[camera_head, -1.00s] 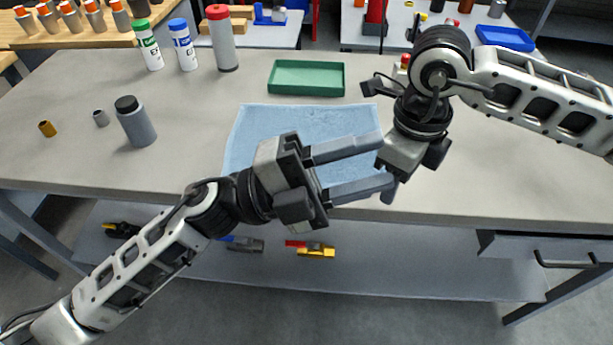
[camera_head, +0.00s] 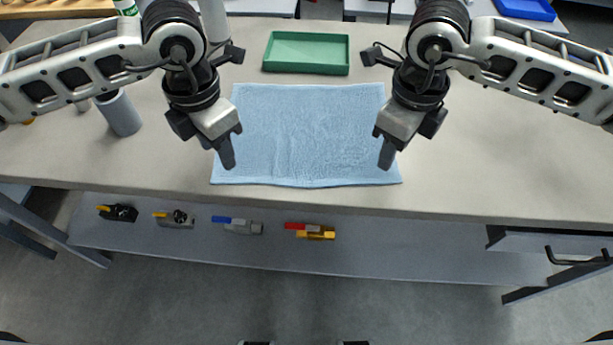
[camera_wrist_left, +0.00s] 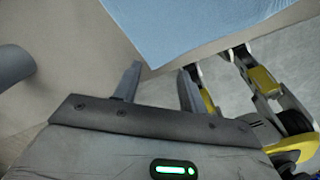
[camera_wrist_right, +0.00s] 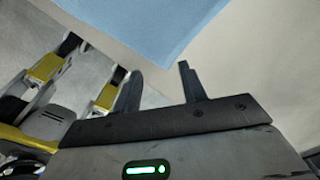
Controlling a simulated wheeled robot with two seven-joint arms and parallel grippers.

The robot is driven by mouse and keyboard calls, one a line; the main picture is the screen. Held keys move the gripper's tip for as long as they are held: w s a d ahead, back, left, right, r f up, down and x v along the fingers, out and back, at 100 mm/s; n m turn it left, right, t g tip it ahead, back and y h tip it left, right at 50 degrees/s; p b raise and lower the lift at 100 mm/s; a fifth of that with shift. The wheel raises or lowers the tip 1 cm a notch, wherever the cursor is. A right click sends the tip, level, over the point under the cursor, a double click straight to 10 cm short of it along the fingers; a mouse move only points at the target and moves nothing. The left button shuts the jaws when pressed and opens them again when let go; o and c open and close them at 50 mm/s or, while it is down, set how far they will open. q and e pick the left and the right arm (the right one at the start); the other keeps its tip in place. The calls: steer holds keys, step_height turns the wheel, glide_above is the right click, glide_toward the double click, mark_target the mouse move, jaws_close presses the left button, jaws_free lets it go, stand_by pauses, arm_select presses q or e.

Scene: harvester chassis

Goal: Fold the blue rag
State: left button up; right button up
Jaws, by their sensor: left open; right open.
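The blue rag (camera_head: 305,135) lies flat and spread out on the grey table, its near edge close to the table's front edge. My left gripper (camera_head: 228,160) is above the rag's left side, pointing down. My right gripper (camera_head: 386,160) is above its right side, also pointing down. In the left wrist view, the left gripper (camera_wrist_left: 157,82) is open and empty, with a corner of the rag (camera_wrist_left: 185,25) beyond its fingers. In the right wrist view, the right gripper (camera_wrist_right: 160,85) is open and empty, with the other near corner of the rag (camera_wrist_right: 165,25) beyond it.
A green tray (camera_head: 307,52) stands just behind the rag. The table (camera_head: 500,150) is clear on the right. Several valves, one with a red handle (camera_head: 303,227), lie on the lower shelf.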

mark_target(227, 176)
arm_select(q)
steer(key=shift+d+f, duration=0.1)
steer(key=shift+f, duration=2.5)
arm_select(e)
steer(key=shift+f, duration=2.6)
arm_select(q)
steer(key=shift+f, duration=0.25)
arm_select(e)
steer(key=shift+f, duration=0.2)
arm_select(q)
steer(key=shift+r, duration=0.1)
steer(key=shift+c, duration=0.6)
arm_select(e)
steer(key=shift+c, duration=0.6)
arm_select(q)
jaws_close()
arm_select(e)
jaws_close()
steer(key=shift+r, duration=0.1)
